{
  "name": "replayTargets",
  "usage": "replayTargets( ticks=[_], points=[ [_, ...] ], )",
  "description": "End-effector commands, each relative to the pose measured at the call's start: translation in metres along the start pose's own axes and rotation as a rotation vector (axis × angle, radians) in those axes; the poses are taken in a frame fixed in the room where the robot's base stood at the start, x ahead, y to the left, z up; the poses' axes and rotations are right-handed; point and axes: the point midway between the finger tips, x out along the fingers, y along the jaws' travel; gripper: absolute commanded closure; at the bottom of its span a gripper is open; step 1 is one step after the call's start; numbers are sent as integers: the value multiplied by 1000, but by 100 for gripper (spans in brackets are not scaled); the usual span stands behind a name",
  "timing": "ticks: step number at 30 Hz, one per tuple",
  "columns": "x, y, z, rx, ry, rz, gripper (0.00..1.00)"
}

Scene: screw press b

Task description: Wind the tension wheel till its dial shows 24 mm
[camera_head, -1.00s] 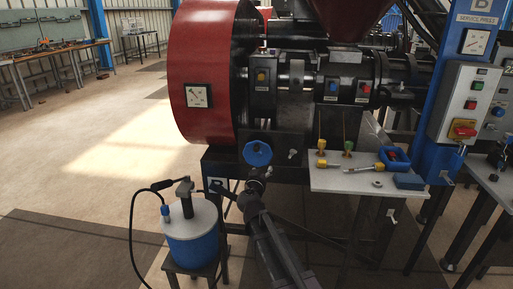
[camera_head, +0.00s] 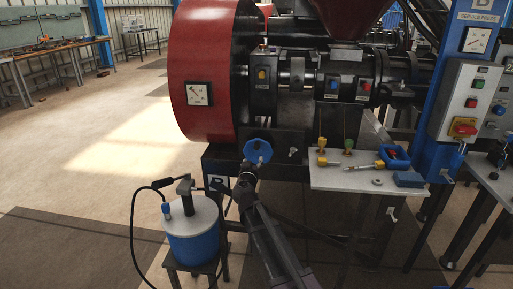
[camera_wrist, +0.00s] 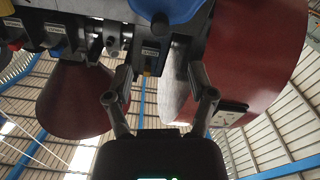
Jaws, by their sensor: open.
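The blue tension wheel (camera_head: 258,152) is on the black machine frame, below the red drum's right edge. Its lower part is partly covered by my gripper (camera_head: 247,170), which is just below and in front of it. In the wrist view the wheel (camera_wrist: 168,8) shows at the top edge, cut off. My gripper (camera_wrist: 160,72) has its two fingers spread, with nothing between them, apart from the wheel. A white square dial (camera_head: 198,94) is on the red drum; its reading is too small to tell. Another round dial (camera_head: 476,40) is on the blue column.
A small worktop (camera_head: 335,178) with several tools stands right of the wheel. A blue pot (camera_head: 192,240) with a hose stands on a stool at lower left. A control box (camera_head: 465,103) is at right. The floor at left is clear.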

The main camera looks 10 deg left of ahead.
Motion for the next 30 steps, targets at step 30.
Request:
replayTargets(
  ticks=[30],
  points=[
    [117, 1, 0, 0, 0, 1, 29]
  ],
)
